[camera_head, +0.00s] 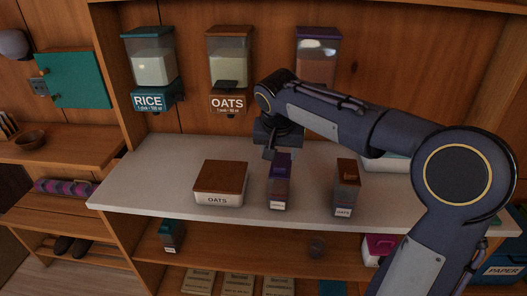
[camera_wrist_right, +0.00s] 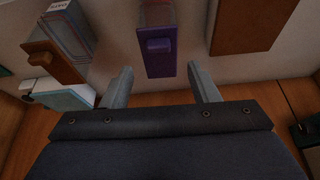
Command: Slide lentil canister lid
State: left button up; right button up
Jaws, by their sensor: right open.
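The lentil canister (camera_head: 279,192) is a slim upright container with a purple lid and a small label too small to read; it stands mid-counter. In the right wrist view its purple lid (camera_wrist_right: 160,62) with a raised purple knob shows between and beyond the fingertips. My right gripper (camera_head: 270,151) is at the canister's back side. In the right wrist view the two fingers of the gripper (camera_wrist_right: 160,70) are apart with nothing between them; I cannot tell whether either touches the canister. My left gripper is not in view.
A brown-lidded OATS box (camera_head: 220,182) stands left of the canister, and a slim brown-lidded canister (camera_head: 346,190) to its right. RICE (camera_head: 151,65) and OATS (camera_head: 229,65) dispensers and a purple-topped one (camera_head: 318,50) hang behind. The left of the white counter (camera_head: 150,180) is clear.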

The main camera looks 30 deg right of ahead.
aim_at(280, 166)
jog(key=x, duration=0.6)
jog(key=shift+d+f, duration=0.15)
jog(key=shift+f, duration=0.2)
grip_shut()
